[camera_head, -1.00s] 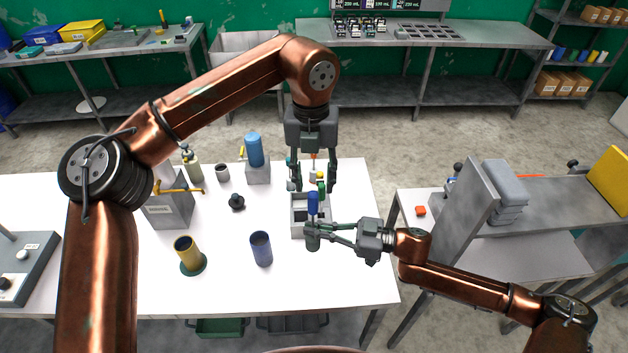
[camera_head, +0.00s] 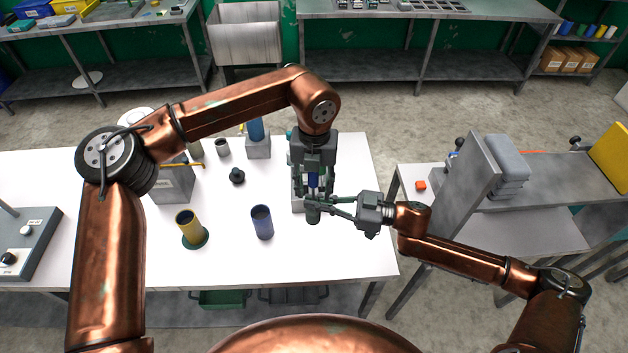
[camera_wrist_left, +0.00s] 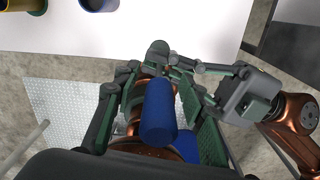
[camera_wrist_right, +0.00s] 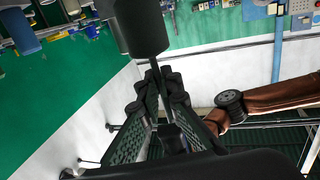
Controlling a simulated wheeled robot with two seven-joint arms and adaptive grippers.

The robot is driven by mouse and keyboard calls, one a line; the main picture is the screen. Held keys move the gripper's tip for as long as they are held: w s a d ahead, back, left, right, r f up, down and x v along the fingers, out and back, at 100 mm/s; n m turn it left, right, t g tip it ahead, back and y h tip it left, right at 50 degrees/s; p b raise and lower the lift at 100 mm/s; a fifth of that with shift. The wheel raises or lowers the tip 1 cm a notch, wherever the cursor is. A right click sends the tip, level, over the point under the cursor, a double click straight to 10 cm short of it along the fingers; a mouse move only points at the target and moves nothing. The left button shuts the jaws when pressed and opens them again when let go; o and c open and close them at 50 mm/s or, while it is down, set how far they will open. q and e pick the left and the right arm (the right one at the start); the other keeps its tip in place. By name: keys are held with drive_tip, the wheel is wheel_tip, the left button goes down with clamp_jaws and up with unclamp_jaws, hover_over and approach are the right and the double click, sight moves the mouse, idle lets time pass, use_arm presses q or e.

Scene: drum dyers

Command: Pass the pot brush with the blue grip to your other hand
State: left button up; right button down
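The pot brush stands upright above the table's right part, its blue grip (camera_head: 313,181) on top and its dark head (camera_head: 313,215) below. My right gripper (camera_head: 324,203) comes from the right and is shut on the brush between grip and head. In the right wrist view the dark head (camera_wrist_right: 141,28) fills the top, with a thin shaft running to my fingers. My left gripper (camera_head: 313,187) points down from above, its fingers on both sides of the grip. In the left wrist view the blue grip (camera_wrist_left: 156,112) lies between these open fingers, with visible gaps.
A blue cup (camera_head: 262,222), a yellow cup (camera_head: 188,229) and a small black item (camera_head: 237,177) stand left on the white table (camera_head: 325,260). A side bench (camera_head: 530,230) stands right. The table's front middle is clear.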

use_arm(q)
clamp_jaws()
idle(0.5)
drive_tip(key=shift+d, duration=0.1)
use_arm(e)
drive_tip(key=c, duration=2.1)
unclamp_jaws()
